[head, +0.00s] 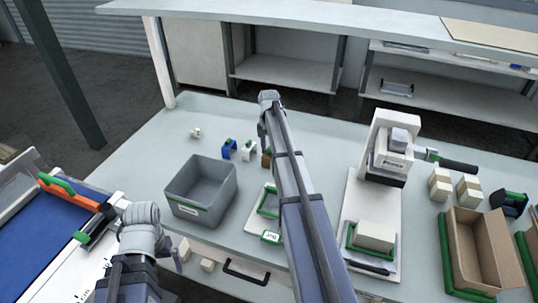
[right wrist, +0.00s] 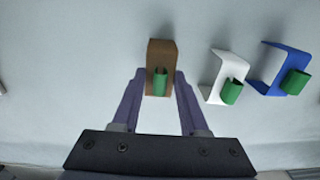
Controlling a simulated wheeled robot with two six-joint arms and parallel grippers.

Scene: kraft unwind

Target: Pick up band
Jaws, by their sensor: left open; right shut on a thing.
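The brown band (right wrist: 161,58) with a green clip (right wrist: 160,84) is between the fingertips of my right gripper (right wrist: 158,77), which is shut on it. In the head view the brown band (head: 266,159) shows just left of my right arm, which hides the right gripper. A white band (head: 249,149) and a blue band (head: 229,149), each with a green clip, stand in a row to its left. In the right wrist view the white band (right wrist: 222,70) and blue band (right wrist: 275,66) are to the right. My left gripper (head: 178,259), open, is mostly hidden beside its arm, near the table's front.
A grey bin (head: 200,205) stands left of my right arm, with a green-edged tray (head: 268,202) to its right. A white press (head: 390,150), small boxes and an open carton (head: 475,245) are further right. The table's back left is mostly clear.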

